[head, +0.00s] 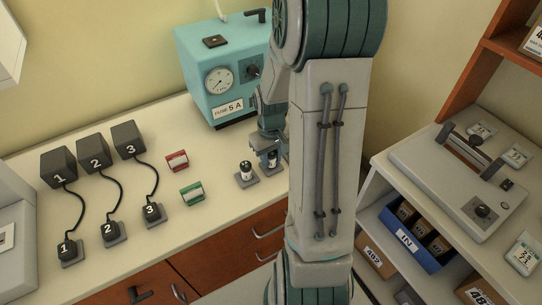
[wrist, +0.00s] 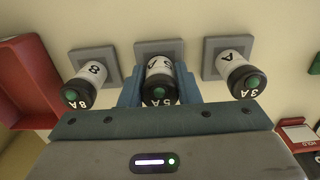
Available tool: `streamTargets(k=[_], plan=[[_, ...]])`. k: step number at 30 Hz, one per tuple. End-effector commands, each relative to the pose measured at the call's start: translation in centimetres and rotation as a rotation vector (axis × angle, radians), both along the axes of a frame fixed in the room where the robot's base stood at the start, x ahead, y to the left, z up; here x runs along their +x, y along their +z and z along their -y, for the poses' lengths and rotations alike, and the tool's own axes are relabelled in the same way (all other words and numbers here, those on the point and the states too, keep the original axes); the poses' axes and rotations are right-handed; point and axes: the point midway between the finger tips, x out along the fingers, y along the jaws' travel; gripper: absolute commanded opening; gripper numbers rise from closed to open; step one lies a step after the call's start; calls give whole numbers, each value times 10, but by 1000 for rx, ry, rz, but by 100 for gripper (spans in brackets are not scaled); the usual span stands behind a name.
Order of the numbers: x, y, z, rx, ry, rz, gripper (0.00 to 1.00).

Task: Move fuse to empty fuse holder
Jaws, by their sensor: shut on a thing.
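My gripper (wrist: 160,92) is shut on the middle fuse, marked 5 A (wrist: 159,82), with one blue finger on each side. In the head view my gripper (head: 268,143) points down over this fuse (head: 272,158), which stands at its grey square base; I cannot tell if it is seated or slightly raised. In the wrist view a fuse marked 8 A (wrist: 81,88) is on the left and one marked 3 A (wrist: 240,76) on the right, each on a grey base. A teal machine (head: 195,57) has a gauge and a label "FUSE 5 A" (head: 228,109). No empty holder is clearly visible.
Black boxes numbered 1, 2 and 3 (head: 94,153) have cables to numbered plugs on the left of the bench (head: 225,212). Red (head: 177,161) and green (head: 191,193) items lie between them and the fuses. The wrist view shows a red tray (wrist: 28,75). Shelves stand at right.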

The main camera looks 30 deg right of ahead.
Motion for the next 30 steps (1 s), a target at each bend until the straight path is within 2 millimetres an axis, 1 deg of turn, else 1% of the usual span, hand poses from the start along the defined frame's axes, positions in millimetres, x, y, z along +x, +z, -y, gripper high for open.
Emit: streamTargets(k=[5, 6, 8, 9, 17, 20, 23, 26, 30], plan=[[0, -5, 0, 0, 0, 0, 0], [0, -4, 0, 0, 0, 0, 35], [0, -4, 0, 0, 0, 0, 52], [0, -4, 0, 0, 0, 0, 55], [0, -3, 0, 0, 0, 0, 55], [1, 2, 0, -1, -1, 3, 55], [1, 14, 1, -2, -1, 5, 55], [1, 33, 1, -3, 0, 6, 55], [1, 66, 0, -3, 0, 7, 55]])
